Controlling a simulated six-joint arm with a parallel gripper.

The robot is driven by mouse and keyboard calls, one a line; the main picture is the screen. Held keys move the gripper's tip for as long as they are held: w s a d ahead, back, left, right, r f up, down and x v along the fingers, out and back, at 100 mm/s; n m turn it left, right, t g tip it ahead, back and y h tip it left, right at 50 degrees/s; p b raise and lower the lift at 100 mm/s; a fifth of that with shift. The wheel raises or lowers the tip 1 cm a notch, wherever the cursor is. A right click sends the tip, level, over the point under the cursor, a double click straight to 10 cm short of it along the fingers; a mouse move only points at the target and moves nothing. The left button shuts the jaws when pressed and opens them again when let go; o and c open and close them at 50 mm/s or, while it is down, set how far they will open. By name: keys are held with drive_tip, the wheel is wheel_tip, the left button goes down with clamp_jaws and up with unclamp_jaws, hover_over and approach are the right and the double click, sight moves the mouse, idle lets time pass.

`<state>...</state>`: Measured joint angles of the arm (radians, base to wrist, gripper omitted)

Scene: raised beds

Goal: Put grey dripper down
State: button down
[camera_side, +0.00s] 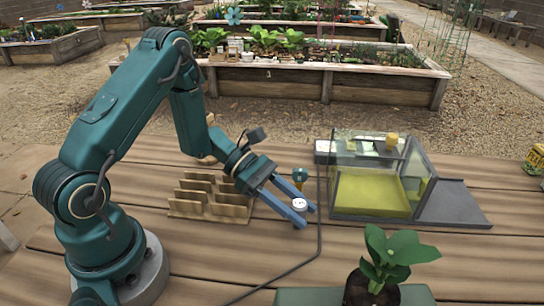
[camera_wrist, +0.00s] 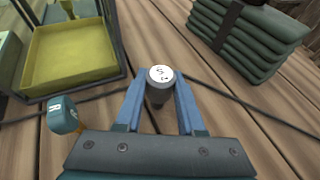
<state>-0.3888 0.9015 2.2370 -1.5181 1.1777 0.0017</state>
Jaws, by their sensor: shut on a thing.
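The grey dripper (camera_wrist: 159,92) has a round white top with dark markings and a grey body. My gripper (camera_wrist: 160,80) is shut on it, with one blue finger on each side. In the side view the dripper's white top (camera_side: 299,204) shows between the fingertips of my gripper (camera_side: 305,212), low over the wooden table. I cannot tell whether its bottom touches the table. A teal dripper-like piece (camera_side: 299,175) with a pale label stands just behind the fingers; it also shows at left in the wrist view (camera_wrist: 63,114).
A glass-walled box (camera_side: 340,190) with a yellow-green floor stands right of my gripper, with a grey ramp (camera_side: 456,204) beside it. A slotted wooden rack (camera_side: 212,210) is at left. A black hose (camera_side: 319,225) crosses the table. A potted plant (camera_side: 385,255) stands in front.

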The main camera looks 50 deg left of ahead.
drive_tip(key=c, duration=0.5)
unclamp_jaws()
drive_tip(key=shift+r, duration=0.15)
drive_tip(key=v, duration=1.1)
drive_tip(key=shift+s+a, duration=0.15)
drive_tip(key=shift+a, duration=0.25)
drive_tip(key=s+d+r+m+y, duration=0.1)
drive_tip(key=s+r+m+y, duration=0.2)
drive_tip(key=m, duration=0.4)
drive_tip(key=s+d+r+m+y, duration=0.2)
drive_tip(key=s+r+m+y, duration=0.1)
drive_tip(key=m, duration=0.4)
drive_tip(key=s+d+r+m+t+y, duration=0.1)
drive_tip(key=s+d+r+m+y, duration=0.1)
drive_tip(key=s+m+y, duration=0.3)
drive_tip(key=shift+d+r+m+y, duration=0.1)
drive_tip(key=shift+r+m+y, duration=0.1)
drive_tip(key=shift+m+y, duration=0.35)
drive_tip(key=shift+r+m+y, duration=0.25)
drive_tip(key=shift+m, duration=0.6)
